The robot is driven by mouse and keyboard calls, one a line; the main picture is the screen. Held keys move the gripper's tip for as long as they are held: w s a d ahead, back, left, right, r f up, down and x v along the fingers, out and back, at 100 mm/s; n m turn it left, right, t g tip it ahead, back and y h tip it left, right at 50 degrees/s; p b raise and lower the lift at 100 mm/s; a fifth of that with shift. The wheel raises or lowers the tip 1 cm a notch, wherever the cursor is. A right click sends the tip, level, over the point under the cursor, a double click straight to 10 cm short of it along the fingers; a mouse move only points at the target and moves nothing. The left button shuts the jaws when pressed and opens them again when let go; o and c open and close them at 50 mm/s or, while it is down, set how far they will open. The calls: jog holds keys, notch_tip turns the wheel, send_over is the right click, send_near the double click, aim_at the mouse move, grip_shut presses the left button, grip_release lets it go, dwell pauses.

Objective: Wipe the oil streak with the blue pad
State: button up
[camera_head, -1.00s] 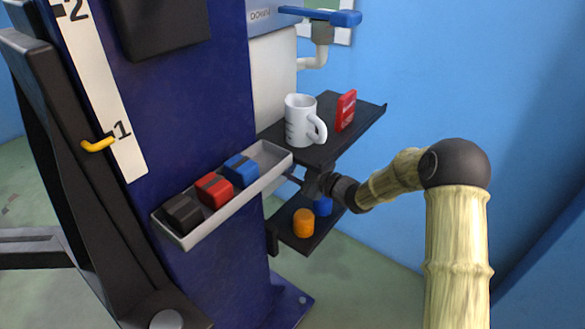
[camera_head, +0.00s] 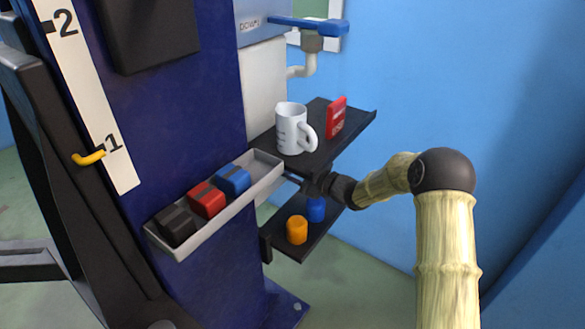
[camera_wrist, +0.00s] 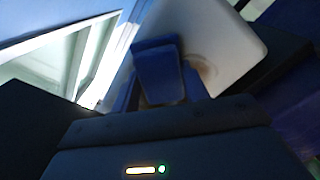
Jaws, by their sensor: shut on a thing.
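My gripper (camera_head: 308,183) is below the upper shelf, beside the right end of the tray. In the wrist view it is shut on a blue block, which I take to be the blue pad (camera_wrist: 160,75). A pale panel (camera_wrist: 235,45) lies just behind the pad. A brownish smear (camera_wrist: 207,70) on that panel, likely the oil streak, shows right beside the pad. The pad partly covers this area, and I cannot tell whether it touches the panel. In the head view the held pad and the smear are hidden or too small to make out.
The grey tray (camera_head: 215,219) on the blue column holds a black, a red and a blue block (camera_head: 233,181). The upper shelf (camera_head: 328,155) carries a white mug (camera_head: 291,128) and a red box (camera_head: 336,118). The lower shelf holds orange (camera_head: 297,230) and blue (camera_head: 316,210) cylinders.

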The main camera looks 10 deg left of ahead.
jog(key=shift+w+d+p, duration=0.2)
jog(key=shift+w+d, duration=0.1)
jog(key=shift+w, duration=0.5)
jog(key=shift+w+d+p, duration=0.15)
jog(key=shift+w+d, duration=0.15)
jog(key=shift+w, duration=0.45)
jog(key=shift+r, duration=0.15)
jog(key=shift+d+r+p, duration=0.15)
jog(key=shift+r+p, duration=0.5)
jog(key=shift+r, duration=0.25)
jog(key=shift+s, duration=0.1)
jog(key=shift+s+a+b, duration=0.25)
jog(key=shift+s+a, duration=0.2)
jog(key=shift+s, duration=0.3)
jog(key=shift+s+a+b, duration=0.2)
jog(key=shift+s+a, duration=0.2)
jog(key=shift+s, duration=0.35)
